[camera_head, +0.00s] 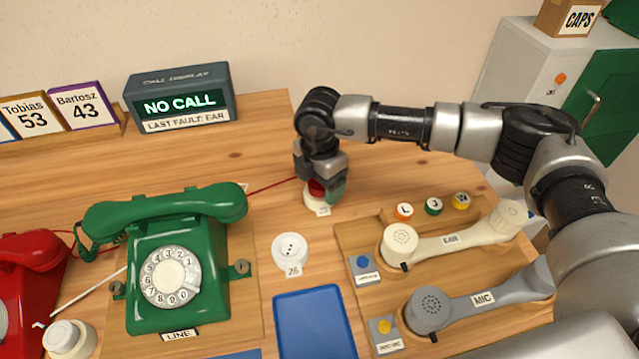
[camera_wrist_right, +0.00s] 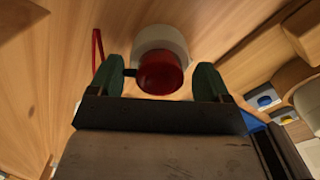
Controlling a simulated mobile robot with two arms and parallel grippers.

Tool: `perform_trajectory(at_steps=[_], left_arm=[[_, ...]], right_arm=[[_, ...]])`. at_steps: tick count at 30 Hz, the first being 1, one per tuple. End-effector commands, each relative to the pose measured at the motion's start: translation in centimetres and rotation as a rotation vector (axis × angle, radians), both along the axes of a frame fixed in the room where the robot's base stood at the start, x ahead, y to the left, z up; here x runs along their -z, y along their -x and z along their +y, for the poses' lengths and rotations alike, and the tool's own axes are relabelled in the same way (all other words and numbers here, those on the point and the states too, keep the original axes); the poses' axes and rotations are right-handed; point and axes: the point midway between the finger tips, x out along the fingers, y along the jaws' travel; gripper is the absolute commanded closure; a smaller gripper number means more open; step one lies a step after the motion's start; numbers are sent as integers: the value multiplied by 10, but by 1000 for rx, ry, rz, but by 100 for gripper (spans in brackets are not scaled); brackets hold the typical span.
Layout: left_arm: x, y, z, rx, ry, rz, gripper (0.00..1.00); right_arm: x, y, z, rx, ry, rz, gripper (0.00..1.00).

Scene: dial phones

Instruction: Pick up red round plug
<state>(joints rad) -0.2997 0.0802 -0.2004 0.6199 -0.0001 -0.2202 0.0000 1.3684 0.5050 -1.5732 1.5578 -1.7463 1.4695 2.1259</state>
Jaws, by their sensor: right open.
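The red round plug (camera_head: 317,188) sits in a white round socket (camera_head: 312,201) on the desk, with a red cord running off to the left. My right gripper (camera_head: 322,190) points down over it. In the right wrist view the red plug (camera_wrist_right: 161,73) is between the two green fingertips (camera_wrist_right: 158,78) of my open right gripper. The left fingertip is close to a dark stub on the plug's side; a gap shows at the right fingertip. The white socket (camera_wrist_right: 158,39) shows behind the plug. My left gripper is not in view.
A green dial phone (camera_head: 175,265) stands to the left, and a white socket marked 26 (camera_head: 290,249) is in front of the plug. A wooden tray (camera_head: 350,237) with two handsets is at the right. A blue mat (camera_head: 313,325) lies at the front.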

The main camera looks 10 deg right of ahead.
Motion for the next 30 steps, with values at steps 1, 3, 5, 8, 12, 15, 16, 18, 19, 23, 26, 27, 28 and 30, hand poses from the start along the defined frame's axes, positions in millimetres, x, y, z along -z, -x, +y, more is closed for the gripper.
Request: perform_trajectory(at_steps=[1,3,5,8,12,15,16,18,19,23,26,27,28,30], left_arm=[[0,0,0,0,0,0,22],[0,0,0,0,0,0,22],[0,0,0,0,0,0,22],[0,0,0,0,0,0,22],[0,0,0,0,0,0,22],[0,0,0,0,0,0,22],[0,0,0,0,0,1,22],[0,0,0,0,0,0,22],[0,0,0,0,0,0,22],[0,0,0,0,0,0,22],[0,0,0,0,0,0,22],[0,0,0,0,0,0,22],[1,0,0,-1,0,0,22],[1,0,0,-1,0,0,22]], right_arm=[[1,0,0,0,0,-1,21],[1,0,0,0,0,-1,21],[1,0,0,0,0,-1,21],[1,0,0,0,0,-1,28],[1,0,0,0,0,-1,49],[1,0,0,0,0,-1,64],[1,0,0,0,0,-1,69],[1,0,0,0,0,-1,71],[1,0,0,0,0,-1,71],[0,0,0,0,0,-1,71],[-2,0,0,0,-1,-2,71],[-4,-1,0,0,-1,-3,71],[-6,-1,0,0,-1,-3,71],[-13,-1,0,0,-1,-3,71]])
